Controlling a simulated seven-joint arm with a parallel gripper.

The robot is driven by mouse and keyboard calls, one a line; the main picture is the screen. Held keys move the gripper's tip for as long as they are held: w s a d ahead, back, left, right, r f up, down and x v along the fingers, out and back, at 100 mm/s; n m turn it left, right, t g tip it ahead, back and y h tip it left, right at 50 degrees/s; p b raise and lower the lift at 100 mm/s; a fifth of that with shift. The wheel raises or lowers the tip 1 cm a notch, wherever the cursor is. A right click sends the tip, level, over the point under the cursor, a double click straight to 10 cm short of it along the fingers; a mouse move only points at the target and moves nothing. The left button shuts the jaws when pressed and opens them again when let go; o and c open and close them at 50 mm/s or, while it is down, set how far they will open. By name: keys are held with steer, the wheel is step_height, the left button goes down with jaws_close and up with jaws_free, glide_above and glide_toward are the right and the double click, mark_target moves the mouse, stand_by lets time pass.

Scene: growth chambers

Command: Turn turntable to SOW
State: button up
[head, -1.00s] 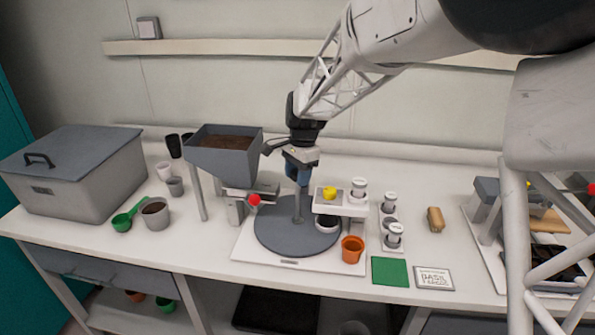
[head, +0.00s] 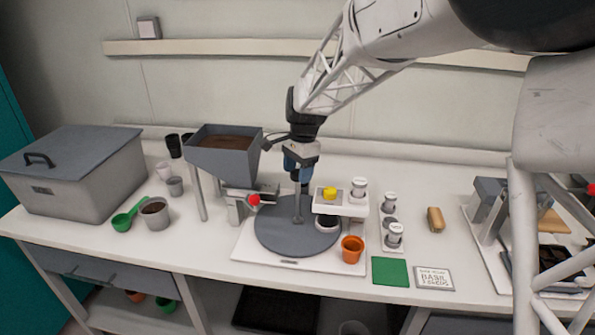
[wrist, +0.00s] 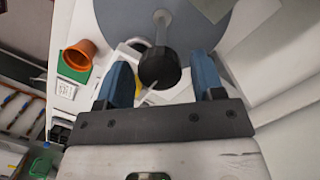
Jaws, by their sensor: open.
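The turntable (head: 285,236) is a grey disc on a white base plate, with an upright post (head: 298,205) rising from it. In the wrist view the turntable (wrist: 130,25) fills the top, and the post's dark knob (wrist: 160,68) shows between my fingers. My gripper (head: 299,180) is above the turntable at the post's top; its blue fingers also show in the wrist view (wrist: 165,82), apart and on either side of the knob. The gripper is open. A pot (head: 327,224) sits at the turntable's right edge, partly under a white shelf. I cannot read any SOW label.
A soil hopper (head: 224,150) with a red knob (head: 254,200) stands left of the turntable. The white shelf (head: 341,207) with a yellow button (head: 329,193) overhangs its right side. An orange pot (head: 352,249) and green mat (head: 390,271) are at front right.

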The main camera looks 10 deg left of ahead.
steer(key=shift+r, duration=2.85)
